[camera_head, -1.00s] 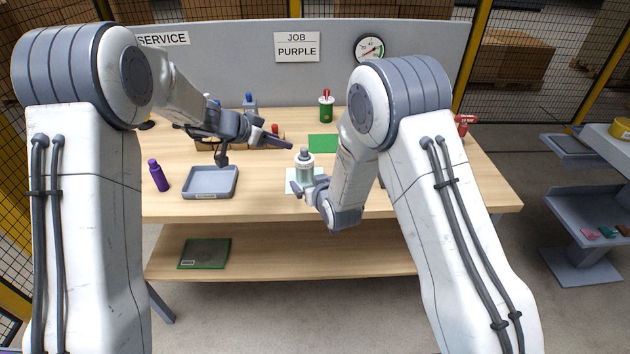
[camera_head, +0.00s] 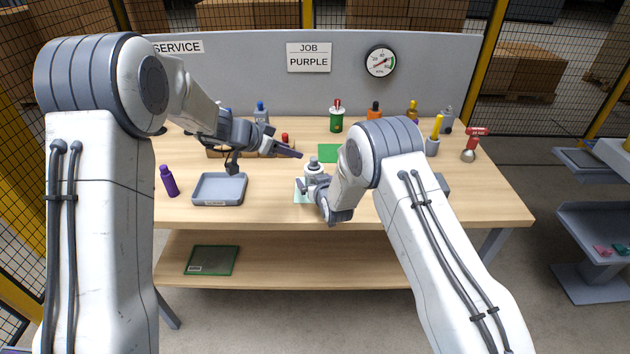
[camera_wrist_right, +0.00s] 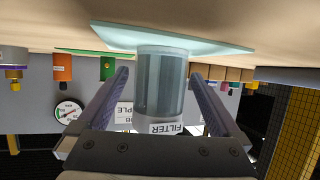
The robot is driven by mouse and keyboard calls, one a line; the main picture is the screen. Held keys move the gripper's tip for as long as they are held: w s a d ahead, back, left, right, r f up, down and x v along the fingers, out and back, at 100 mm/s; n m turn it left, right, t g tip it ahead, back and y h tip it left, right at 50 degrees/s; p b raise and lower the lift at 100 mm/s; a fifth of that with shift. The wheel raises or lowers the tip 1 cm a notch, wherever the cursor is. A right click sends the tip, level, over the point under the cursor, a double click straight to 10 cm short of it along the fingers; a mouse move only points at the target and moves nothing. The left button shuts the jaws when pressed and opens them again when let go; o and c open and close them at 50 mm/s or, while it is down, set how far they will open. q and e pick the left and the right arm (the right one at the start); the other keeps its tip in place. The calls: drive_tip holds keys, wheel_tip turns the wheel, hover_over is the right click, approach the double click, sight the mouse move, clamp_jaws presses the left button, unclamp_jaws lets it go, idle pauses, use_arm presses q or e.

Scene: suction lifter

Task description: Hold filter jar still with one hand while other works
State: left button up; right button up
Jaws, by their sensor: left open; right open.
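The filter jar (camera_head: 313,167) stands on a pale mat (camera_head: 300,190) near the table's front middle. In the right wrist view the jar (camera_wrist_right: 165,85) is a clear cylinder with a FILTER label, upside down in the picture, on the pale mat (camera_wrist_right: 120,38). My right gripper (camera_head: 317,185) is at the jar's near side. In the wrist view its two open fingers (camera_wrist_right: 160,100) flank the jar, with a gap on each side. My left gripper (camera_head: 298,154) is open, just left of the jar's top, and holds nothing.
A grey tray (camera_head: 219,190) and a purple bottle (camera_head: 168,181) are at the left. A green mat (camera_head: 329,153) lies behind the jar. Several bottles and tools stand along the back right, including a red-topped tool (camera_head: 474,143). A gauge (camera_head: 380,61) hangs on the panel.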

drive_tip(key=shift+w, duration=0.1)
drive_tip(key=c, duration=1.5)
